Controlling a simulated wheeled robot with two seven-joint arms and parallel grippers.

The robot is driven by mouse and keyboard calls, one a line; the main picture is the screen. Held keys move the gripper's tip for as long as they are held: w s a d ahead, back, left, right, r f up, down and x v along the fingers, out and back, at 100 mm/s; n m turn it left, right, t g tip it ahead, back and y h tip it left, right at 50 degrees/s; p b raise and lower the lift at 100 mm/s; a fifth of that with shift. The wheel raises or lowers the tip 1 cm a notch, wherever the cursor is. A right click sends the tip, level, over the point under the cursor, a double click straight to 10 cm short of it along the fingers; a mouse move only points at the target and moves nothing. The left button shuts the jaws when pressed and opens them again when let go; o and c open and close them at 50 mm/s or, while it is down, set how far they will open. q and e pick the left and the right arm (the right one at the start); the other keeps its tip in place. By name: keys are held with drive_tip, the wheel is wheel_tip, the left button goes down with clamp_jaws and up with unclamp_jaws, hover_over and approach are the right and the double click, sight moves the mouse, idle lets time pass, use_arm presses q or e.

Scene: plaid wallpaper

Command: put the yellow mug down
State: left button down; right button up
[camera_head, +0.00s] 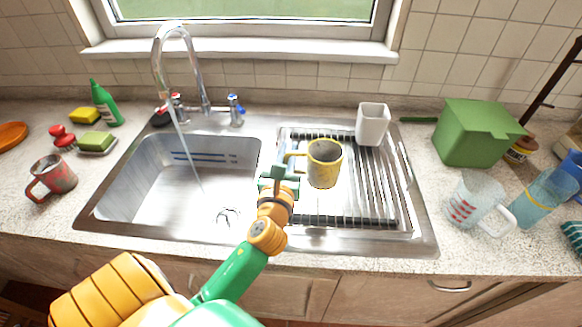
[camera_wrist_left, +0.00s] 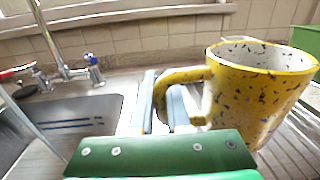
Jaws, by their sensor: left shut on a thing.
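The yellow mug (camera_head: 324,164) with dark speckles is upright over the left part of the drying rack beside the sink. In the left wrist view the mug (camera_wrist_left: 262,92) fills the right side, with its handle toward my gripper. My left gripper (camera_head: 281,172) is shut on the mug's handle; in the left wrist view its fingers (camera_wrist_left: 162,105) stand on both sides of the handle. I cannot tell whether the mug's base touches the rack. My right gripper is not in view.
Water runs from the faucet (camera_head: 178,60) into the sink basin (camera_head: 180,185) at left. The metal drying rack (camera_head: 375,190) has free room to the right of the mug. A white cup (camera_head: 372,124) stands at its back. A measuring cup (camera_head: 474,203) and green box (camera_head: 475,133) stand at right.

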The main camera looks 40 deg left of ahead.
use_arm(q)
drive_tip(key=f, duration=0.1)
drive_tip(key=w+a+f, duration=0.1)
drive_tip(key=shift+w+a+f+b, duration=0.1)
drive_tip(key=shift+w+f+b, duration=0.1)
drive_tip(key=shift+f+b, duration=0.15)
drive_tip(key=f+b, duration=0.1)
drive_tip(key=f, duration=0.2)
drive_tip(key=shift+w+f+b, duration=0.2)
drive_tip(key=shift+f+b, duration=0.05)
drive_tip(key=shift+b, duration=0.1)
drive_tip(key=shift+r, duration=0.1)
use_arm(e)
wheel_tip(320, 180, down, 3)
use_arm(q)
drive_tip(key=c, duration=1.3)
unclamp_jaws()
drive_tip(key=shift+f, duration=0.2)
drive_tip(key=o, duration=0.4)
drive_tip(key=shift+r, duration=0.1)
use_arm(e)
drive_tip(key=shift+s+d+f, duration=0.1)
